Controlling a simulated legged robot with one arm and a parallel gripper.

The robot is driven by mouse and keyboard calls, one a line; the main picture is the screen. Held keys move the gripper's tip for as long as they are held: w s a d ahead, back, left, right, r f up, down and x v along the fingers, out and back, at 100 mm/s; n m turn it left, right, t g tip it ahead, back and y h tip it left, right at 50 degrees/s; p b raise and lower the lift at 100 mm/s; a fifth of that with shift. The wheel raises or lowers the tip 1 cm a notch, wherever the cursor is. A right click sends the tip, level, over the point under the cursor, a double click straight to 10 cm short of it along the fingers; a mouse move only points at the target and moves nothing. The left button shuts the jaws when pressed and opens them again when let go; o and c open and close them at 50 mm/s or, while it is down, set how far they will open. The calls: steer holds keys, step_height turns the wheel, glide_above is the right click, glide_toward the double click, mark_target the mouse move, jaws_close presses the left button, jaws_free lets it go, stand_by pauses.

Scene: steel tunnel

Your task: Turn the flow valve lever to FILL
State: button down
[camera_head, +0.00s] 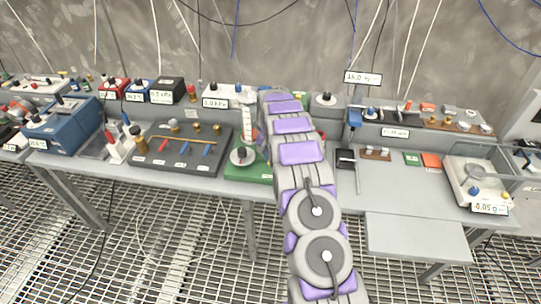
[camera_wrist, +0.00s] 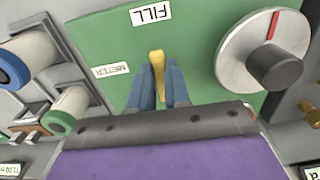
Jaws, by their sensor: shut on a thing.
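The yellow flow valve lever (camera_wrist: 157,62) stands on a green panel (camera_wrist: 200,40) in the wrist view. Its tip points up in the picture, toward the FILL label (camera_wrist: 150,15). The METER label (camera_wrist: 110,70) is to the left of the lever. My gripper (camera_wrist: 158,85) has its two blue-grey fingers on either side of the lever and is shut on it. The lever's lower part and pivot are hidden by the fingers and gripper body. In the head view my arm hides the lever and gripper; part of the green panel (camera_head: 245,173) shows left of the arm.
A round dial (camera_wrist: 240,52) with a red mark and dark knob is close right of my gripper. Capped cylinders, blue (camera_wrist: 20,62) and green (camera_wrist: 68,110), stand at left. A dark manifold board (camera_head: 180,150) lies left of the arm; the bench right of it is partly clear.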

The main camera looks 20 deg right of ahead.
steer(key=c, duration=1.1)
jaws_free()
step_height(320, 180, up, 17)
steer(key=p, duration=0.2)
steer(key=shift+w+r+p, duration=0.1)
steer(key=shift+p, duration=0.3)
